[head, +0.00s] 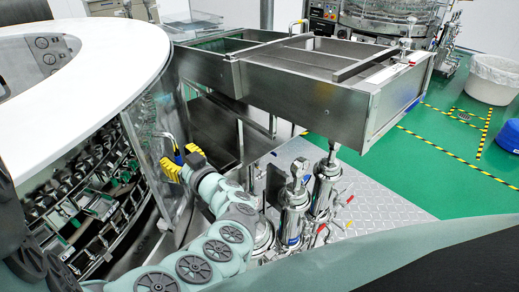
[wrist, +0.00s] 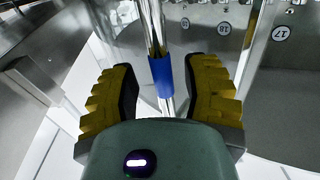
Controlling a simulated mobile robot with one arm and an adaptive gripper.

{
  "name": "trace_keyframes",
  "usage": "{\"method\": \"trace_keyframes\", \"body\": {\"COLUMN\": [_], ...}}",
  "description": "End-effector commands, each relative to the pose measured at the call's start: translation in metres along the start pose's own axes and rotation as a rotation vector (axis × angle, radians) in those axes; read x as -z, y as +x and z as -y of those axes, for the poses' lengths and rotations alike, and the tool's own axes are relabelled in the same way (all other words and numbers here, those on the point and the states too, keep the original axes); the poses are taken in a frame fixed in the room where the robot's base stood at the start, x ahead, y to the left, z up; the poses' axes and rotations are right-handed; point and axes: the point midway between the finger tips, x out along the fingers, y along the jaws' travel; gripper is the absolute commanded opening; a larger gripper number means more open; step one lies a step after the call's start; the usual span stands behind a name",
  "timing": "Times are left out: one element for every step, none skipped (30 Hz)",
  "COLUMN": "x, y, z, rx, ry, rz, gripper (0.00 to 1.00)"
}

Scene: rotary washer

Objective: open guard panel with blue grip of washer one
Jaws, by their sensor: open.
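The washer's guard panel (head: 165,205) is a clear, curved sheet under the white round top, at the left in the head view. A metal bar handle with a blue grip (wrist: 161,85) stands near upright in the wrist view. The blue grip (head: 179,158) is small and partly hidden in the head view. My gripper (head: 183,164) has yellow ridged fingers and is at the panel's edge. In the wrist view my gripper (wrist: 161,92) is open, with one finger on each side of the blue grip and gaps visible on both sides. The panel looks closed, but its far edge is unclear.
Steel troughs (head: 310,85) stand behind and to the right of my gripper. Several upright metal cylinders (head: 327,185) with valves are close to my arm's right. A white bin (head: 492,80) stands far right. Green floor (head: 385,190) with striped tape is open at right.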

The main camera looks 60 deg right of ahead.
Motion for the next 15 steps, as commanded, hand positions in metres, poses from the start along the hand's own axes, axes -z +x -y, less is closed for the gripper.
{"method": "trace_keyframes", "body": {"x": [0.0,0.0,0.0,0.0,0.0,0.0,-0.001,-0.001,-0.001,-0.002,-0.002,-0.002,-0.001,-0.001,-0.002], "y": [0.0,0.0,0.0,0.0,-0.001,-0.002,-0.004,-0.006,-0.01,-0.013,-0.017,-0.022,-0.026,-0.032,-0.041], "z": [0.0,0.0,0.0,0.0,0.0,0.0,0.0,-0.001,-0.001,-0.001,-0.001,-0.001,0.0,0.0,-0.001], "rx": [0.0,0.0,0.0,0.0,0.001,0.0,0.0,-0.001,-0.002,-0.002,-0.001,-0.001,-0.001,-0.001,-0.004], "ry": [0.0,0.0,0.0,0.0,0.0,0.0,0.0,-0.001,-0.001,-0.001,-0.001,0.0,0.0,0.0,-0.001], "rz": [0.0,0.0,0.0,0.0,0.0,0.001,0.001,0.002,0.003,0.004,0.005,0.005,0.004,0.004,0.006], "gripper": [0.46,0.46,0.46,0.46,0.46,0.46,0.46,0.46,0.46,0.46,0.46,0.46,0.46,0.46,0.46]}}
